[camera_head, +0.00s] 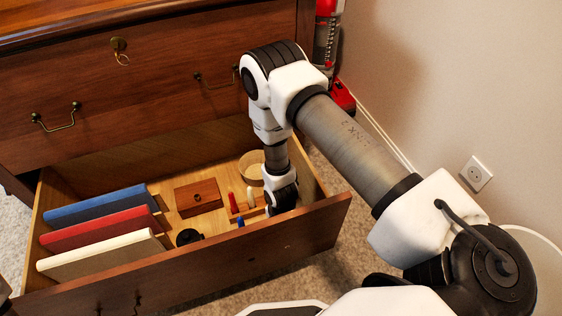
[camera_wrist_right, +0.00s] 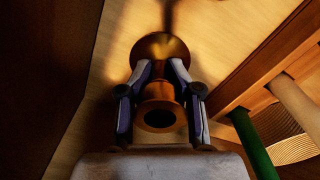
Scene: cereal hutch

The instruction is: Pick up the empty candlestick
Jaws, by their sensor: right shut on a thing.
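A brass candlestick (camera_wrist_right: 160,93) shows in the right wrist view, with its dark, empty socket facing the camera and its round base beyond. My right gripper (camera_wrist_right: 160,76) is shut on it, with one finger on each side of the stem. In the head view my right gripper (camera_head: 281,196) reaches down into the right part of the open drawer, and the candlestick is hidden behind my arm there. I cannot tell whether its base touches the drawer floor.
The open drawer (camera_head: 310,235) also holds blue (camera_head: 95,205), red (camera_head: 100,228) and cream (camera_head: 100,256) upright books, a wooden box (camera_head: 198,197), a dark round object (camera_head: 188,237) and a round container (camera_head: 252,165). A green candle (camera_wrist_right: 252,145) and a pale candle (camera_wrist_right: 294,105) stand close right of the candlestick.

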